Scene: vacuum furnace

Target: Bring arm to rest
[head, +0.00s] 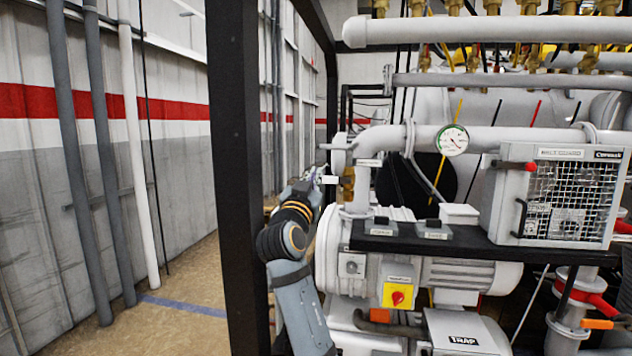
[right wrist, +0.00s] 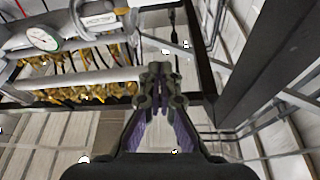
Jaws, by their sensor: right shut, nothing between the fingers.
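My right arm (head: 290,290) rises at the lower middle of the head view, between the black frame post and the white pipework. My right gripper (head: 316,183) is at its upper end, small and partly hard to make out, close to the left of a brass valve in the picture. The right wrist view shows the gripper (right wrist: 161,88) from behind, with its fingertips together and nothing held between them. My left gripper is in neither view.
A black frame post (head: 236,170) stands just left of my right arm. To the right are a pressure gauge (head: 452,140), a black shelf (head: 450,240), a caged box (head: 553,197) and a yellow-backed red switch (head: 397,295). The floor (head: 190,270) at left is clear.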

